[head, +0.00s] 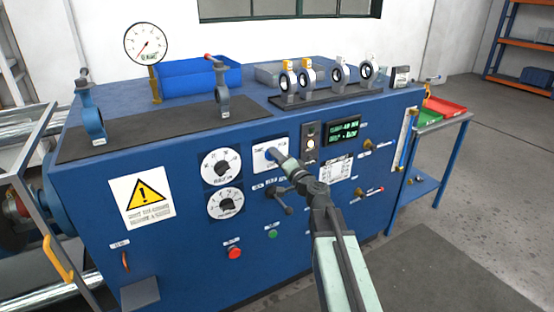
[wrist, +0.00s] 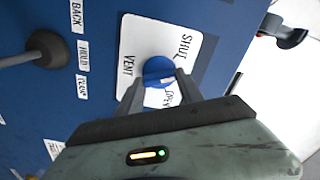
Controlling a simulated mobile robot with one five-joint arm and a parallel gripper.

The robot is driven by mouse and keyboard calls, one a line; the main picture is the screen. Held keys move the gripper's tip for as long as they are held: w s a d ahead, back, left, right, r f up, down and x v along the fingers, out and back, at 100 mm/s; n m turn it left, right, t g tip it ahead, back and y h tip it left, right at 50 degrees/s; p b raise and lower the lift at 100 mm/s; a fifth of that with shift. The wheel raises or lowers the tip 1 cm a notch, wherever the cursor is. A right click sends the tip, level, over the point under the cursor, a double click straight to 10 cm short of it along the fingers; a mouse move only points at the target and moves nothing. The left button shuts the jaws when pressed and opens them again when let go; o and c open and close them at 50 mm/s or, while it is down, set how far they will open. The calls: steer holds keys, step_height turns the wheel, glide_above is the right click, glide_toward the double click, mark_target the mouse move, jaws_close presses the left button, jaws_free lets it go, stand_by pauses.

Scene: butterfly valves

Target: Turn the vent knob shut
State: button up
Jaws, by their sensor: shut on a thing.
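The vent knob (wrist: 158,69) is a round blue knob on a white plate (wrist: 196,45) lettered VENT, SHUT and OPEN. My gripper (wrist: 160,84) is shut on the knob, with one finger on each side of it. The OPEN lettering shows just below the knob, partly behind the right finger. SHUT stands at the upper right of the plate. I cannot tell which word the knob points to. In the head view my gripper (head: 278,157) is at the plate (head: 260,161) on the blue cabinet's front, and hides the knob there.
A dark lever (head: 280,199) sticks out just below the plate; its round end (wrist: 46,49) is left of my gripper in the wrist view. Two dials (head: 221,166) are to the left. A green display (head: 342,131) and brass valves (head: 369,145) are to the right.

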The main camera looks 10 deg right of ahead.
steer(key=n, duration=0.6)
steer(key=shift+s+a+n, duration=0.1)
steer(key=shift+a+n, duration=0.05)
steer(key=shift+n, duration=0.15)
stand_by(0.3)
steer(key=o, duration=1.4)
